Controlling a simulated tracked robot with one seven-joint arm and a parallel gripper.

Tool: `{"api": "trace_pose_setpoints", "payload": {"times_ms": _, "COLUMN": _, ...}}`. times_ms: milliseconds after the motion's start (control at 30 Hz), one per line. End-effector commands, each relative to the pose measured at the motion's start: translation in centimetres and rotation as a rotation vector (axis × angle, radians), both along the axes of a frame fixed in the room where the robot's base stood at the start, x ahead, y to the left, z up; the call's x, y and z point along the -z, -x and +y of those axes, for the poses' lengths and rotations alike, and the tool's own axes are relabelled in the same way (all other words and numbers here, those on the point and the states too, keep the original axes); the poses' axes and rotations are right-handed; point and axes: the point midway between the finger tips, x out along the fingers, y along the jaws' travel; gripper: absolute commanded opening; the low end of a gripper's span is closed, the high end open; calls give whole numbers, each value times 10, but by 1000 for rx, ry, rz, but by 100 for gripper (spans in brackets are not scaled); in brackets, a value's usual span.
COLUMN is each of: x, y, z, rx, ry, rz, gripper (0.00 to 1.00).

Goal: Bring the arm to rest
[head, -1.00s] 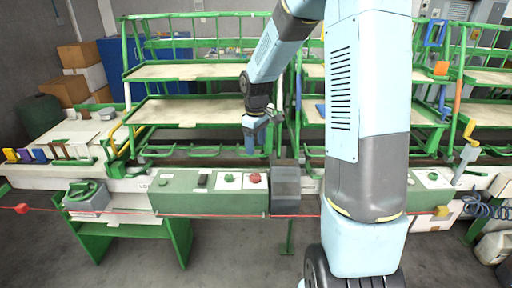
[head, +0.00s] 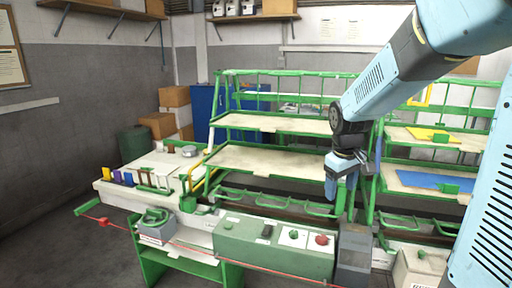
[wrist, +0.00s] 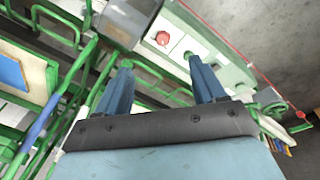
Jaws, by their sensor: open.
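My arm comes in from the upper right in the head view and bends down at its dark elbow. My gripper (head: 341,190) hangs in front of the green shelf rack, above the bench near the right end of the green control box (head: 272,245). In the wrist view my gripper (wrist: 163,88) shows two blue fingers spread well apart with nothing between them. Beyond the fingertips are green rails and the control box with its red button (wrist: 163,38).
The green rack's cream shelf (head: 270,160) stands behind my gripper. A grey block (head: 355,250) sits at the box's right end. A red cord (head: 190,245) runs along the bench front. Cardboard boxes (head: 158,125) and a blue cabinet (head: 203,110) stand behind. Floor at the left is clear.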

Motion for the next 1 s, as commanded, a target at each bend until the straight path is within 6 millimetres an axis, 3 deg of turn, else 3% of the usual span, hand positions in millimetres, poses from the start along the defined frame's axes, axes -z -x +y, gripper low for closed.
{"api": "trace_pose_setpoints", "payload": {"times_ms": 200, "x": -37, "y": 45, "z": 2, "rx": 102, "ry": -13, "rz": -87, "gripper": 69}}
{"api": "trace_pose_setpoints", "payload": {"times_ms": 500, "x": -70, "y": 108, "z": 2, "rx": 241, "ry": -69, "rz": -199, "gripper": 69}}
{"api": "trace_pose_setpoints", "payload": {"times_ms": 800, "x": -87, "y": 168, "z": 1, "rx": 362, "ry": -162, "rz": -299, "gripper": 69}}
{"api": "trace_pose_setpoints", "payload": {"times_ms": 1000, "x": -89, "y": 191, "z": 0, "rx": 409, "ry": -209, "rz": -335, "gripper": 69}}
